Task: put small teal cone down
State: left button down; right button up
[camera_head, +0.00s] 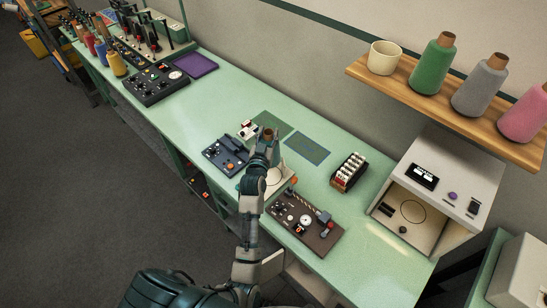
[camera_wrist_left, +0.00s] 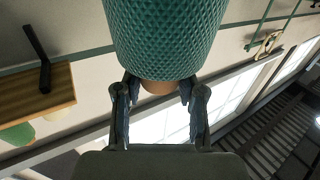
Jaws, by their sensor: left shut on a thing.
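The small teal cone (camera_wrist_left: 162,38) fills the top middle of the left wrist view, with a textured teal body and a brown end between the fingers. My left gripper (camera_wrist_left: 160,95) is shut on that brown end. In the head view my left gripper (camera_head: 268,143) is over the middle of the green bench, by the dark green mat (camera_head: 272,122). A brown tip shows there at the fingers; the cone's teal body is mostly hidden. I cannot tell whether the cone touches the bench. My right gripper is not in view.
A blue control box (camera_head: 225,156) is left of the gripper, and a brown panel with knobs (camera_head: 305,222) is nearer. A blue-green mat (camera_head: 307,148) and a rack of white spools (camera_head: 348,171) are to the right. A wooden shelf (camera_head: 400,88) holds larger cones.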

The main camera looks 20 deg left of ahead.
pick_arm(q)
jog(key=shift+w+f, duration=0.3)
jog(key=shift+f, duration=0.35)
jog(key=shift+w+f, duration=0.25)
jog(key=shift+f, duration=0.35)
notch_tip(320, 180, down, 7)
jog(key=s, duration=0.1)
jog(key=c, duration=1)
grip_release()
jog(key=shift+a+f, duration=0.1)
jog(key=shift+a, duration=0.05)
jog(key=o, duration=0.3)
jog(key=b+v, duration=0.1)
jog(key=v, duration=1.1)
jog(key=shift+d, duration=0.35)
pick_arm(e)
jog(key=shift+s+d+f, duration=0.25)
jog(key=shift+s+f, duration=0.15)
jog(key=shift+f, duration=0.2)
